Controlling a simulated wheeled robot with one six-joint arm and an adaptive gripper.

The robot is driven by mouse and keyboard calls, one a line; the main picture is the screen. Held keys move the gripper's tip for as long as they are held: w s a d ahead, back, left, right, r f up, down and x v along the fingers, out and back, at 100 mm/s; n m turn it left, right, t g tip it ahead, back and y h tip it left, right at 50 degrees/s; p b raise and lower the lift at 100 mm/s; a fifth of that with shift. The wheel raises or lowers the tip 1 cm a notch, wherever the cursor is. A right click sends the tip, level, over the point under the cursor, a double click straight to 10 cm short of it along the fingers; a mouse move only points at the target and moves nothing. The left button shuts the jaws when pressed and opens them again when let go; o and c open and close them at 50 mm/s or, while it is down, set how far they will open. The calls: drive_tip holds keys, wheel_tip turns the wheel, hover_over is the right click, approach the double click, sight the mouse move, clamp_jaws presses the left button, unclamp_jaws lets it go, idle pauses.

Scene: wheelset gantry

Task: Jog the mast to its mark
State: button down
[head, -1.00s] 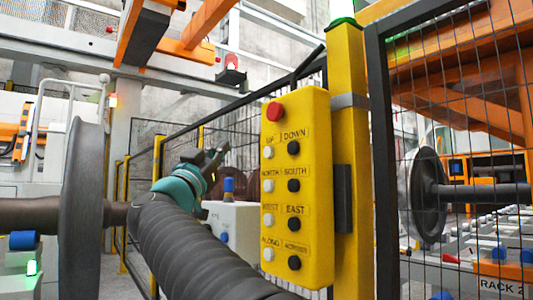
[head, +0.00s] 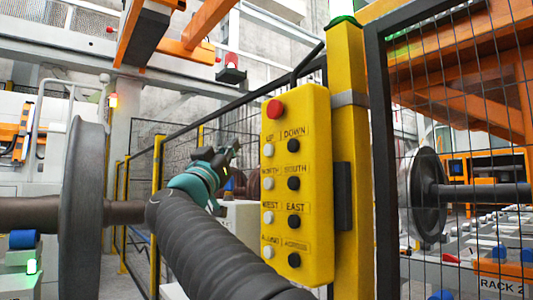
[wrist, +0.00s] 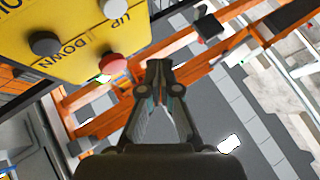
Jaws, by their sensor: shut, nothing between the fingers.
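The yellow control pendant (head: 318,225) hangs on a yellow post, with a red button (head: 274,109) on top and rows of white and black buttons labelled UP, DOWN, NORTH, SOUTH, WEST, EAST; the bottom row's labels are hard to read. My gripper (head: 231,150) is shut and empty, left of the pendant near the height of the UP button (head: 269,150). In the wrist view, my gripper (wrist: 159,66) points past the pendant's edge, with the red button (wrist: 113,64) left of its tips. Orange and dark gantry parts (head: 146,38) hang overhead; I cannot tell which is the mast, and no mark is identifiable.
A yellow post (head: 350,225) and black mesh fence (head: 460,120) stand right of the pendant. A wheelset (head: 84,205) stands at left, another (head: 428,195) behind the mesh. A rack labelled RACK 2 (head: 500,285) is at lower right.

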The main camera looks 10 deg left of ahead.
sight(268, 150)
drive_tip(key=w+d, duration=0.4)
drive_tip(key=shift+w, duration=0.4)
drive_tip(key=shift+d, duration=0.15)
idle(1.2)
drive_tip(key=shift+w+d+p, duration=0.2)
drive_tip(key=shift+w+p, duration=0.1)
drive_tip(key=shift+p, duration=0.1)
